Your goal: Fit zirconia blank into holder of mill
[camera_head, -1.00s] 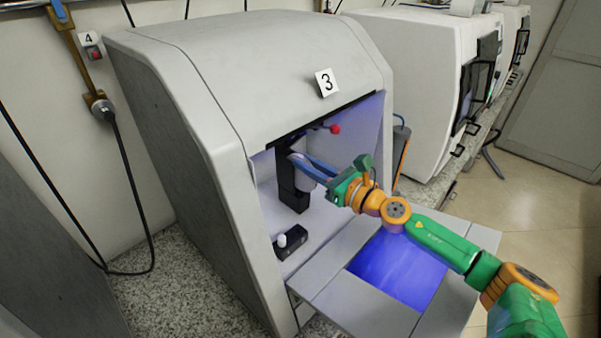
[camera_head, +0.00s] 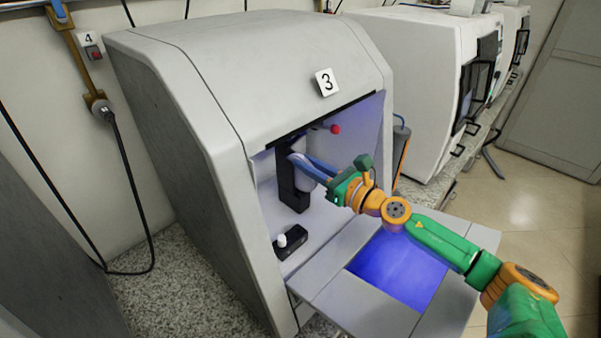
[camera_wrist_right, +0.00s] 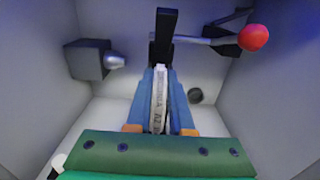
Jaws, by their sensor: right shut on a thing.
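The zirconia blank (camera_wrist_right: 159,98) is a white disc seen edge-on in the right wrist view, with lettering on its rim. My right gripper (camera_wrist_right: 161,85) is shut on it, one blue finger on each side. The black holder (camera_wrist_right: 166,35) stands straight ahead, and the far end of the blank meets or overlaps it; I cannot tell how deeply it sits. In the head view, my right gripper (camera_head: 312,166) reaches inside the mill (camera_head: 245,75), with the blank (camera_head: 302,171) partly hidden beside the holder (camera_head: 287,185). My left gripper is not in view.
A lever with a red ball (camera_wrist_right: 253,37) projects beside the holder. A black block with a pale knob (camera_head: 291,242) sits low inside the chamber. The mill's door (camera_head: 345,305) is folded down under my right arm. Another white machine (camera_head: 415,75) stands to the right.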

